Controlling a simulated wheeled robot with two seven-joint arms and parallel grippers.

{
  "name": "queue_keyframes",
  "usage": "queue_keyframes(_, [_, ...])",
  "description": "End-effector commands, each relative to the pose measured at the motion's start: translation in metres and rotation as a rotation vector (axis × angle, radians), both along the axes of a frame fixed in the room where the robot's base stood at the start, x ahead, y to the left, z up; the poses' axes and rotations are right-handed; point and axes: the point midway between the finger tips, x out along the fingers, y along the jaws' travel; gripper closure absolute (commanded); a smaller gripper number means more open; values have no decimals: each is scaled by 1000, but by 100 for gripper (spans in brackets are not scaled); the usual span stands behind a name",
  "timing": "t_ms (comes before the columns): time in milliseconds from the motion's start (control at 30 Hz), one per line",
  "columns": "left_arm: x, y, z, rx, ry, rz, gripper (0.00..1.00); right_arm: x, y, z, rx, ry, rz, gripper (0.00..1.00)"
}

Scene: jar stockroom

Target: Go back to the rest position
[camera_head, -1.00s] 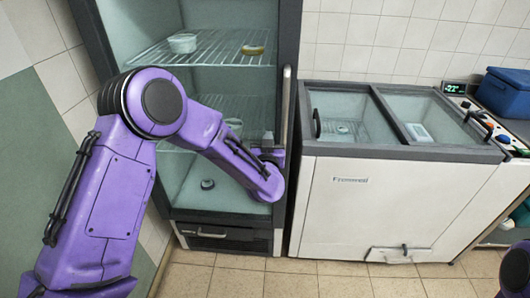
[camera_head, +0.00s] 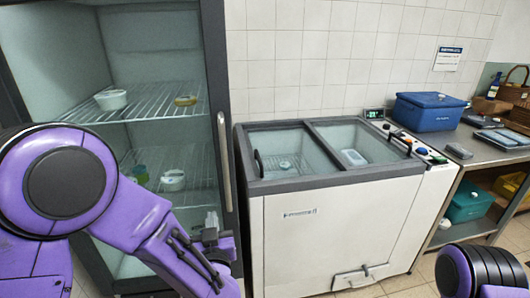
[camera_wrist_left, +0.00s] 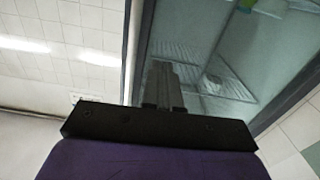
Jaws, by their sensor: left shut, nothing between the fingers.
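My left gripper (camera_head: 212,238) is at the end of the purple arm in the head view, in front of the lower right part of the upright fridge. In the left wrist view its fingers (camera_wrist_left: 162,85) are together with nothing between them. The fridge (camera_head: 215,110) is a tall dark-framed cabinet with wire shelves. It holds a white bowl (camera_head: 111,99), a yellowish ring-shaped item (camera_head: 186,100), a white cup (camera_head: 173,181) and a green jar (camera_head: 140,174). Part of my right arm shows at the bottom right, but its gripper is out of view.
A white chest freezer (camera_head: 335,235) with glass lids stands right of the fridge. A steel table (camera_head: 490,160) further right bears a blue box (camera_head: 429,111). A teal crate (camera_head: 468,203) sits below it. Tiled floor shows at the bottom.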

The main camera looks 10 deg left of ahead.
Motion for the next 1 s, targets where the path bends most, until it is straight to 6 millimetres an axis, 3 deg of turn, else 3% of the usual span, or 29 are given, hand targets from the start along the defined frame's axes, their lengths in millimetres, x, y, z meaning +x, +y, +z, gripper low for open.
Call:
queue_keyframes(67, [1,-9,-11,-106,19,-56,100,0,0,0,0,0,0,100])
queue_keyframes(100, [-1,-7,-29,-184,63,-87,100,0,0,0,0,0,0,100])
queue_keyframes(167, [-18,4,-82,-288,200,-92,100,0,0,0,0,0,0,100])
queue_keyframes(200, [-34,11,-116,-341,291,-78,100,0,0,0,0,0,0,100])
queue_keyframes(300, [-85,32,-191,-436,505,-15,100,0,0,0,0,0,0,100])
queue_keyframes(400, [-150,54,-252,-488,712,74,100,0,0,0,0,0,0,100])
queue_keyframes(500, [-216,74,-293,-488,889,151,100,0,0,0,0,0,0,100])
queue_keyframes(600, [-268,90,-316,-460,1008,209,100,0,0,0,0,0,0,100])
queue_keyframes(700, [-297,96,-327,-449,1072,237,100,0,0,0,0,0,0,100])
queue_keyframes(1000, [-306,96,-330,-448,1091,241,100,0,0,0,0,0,0,100])
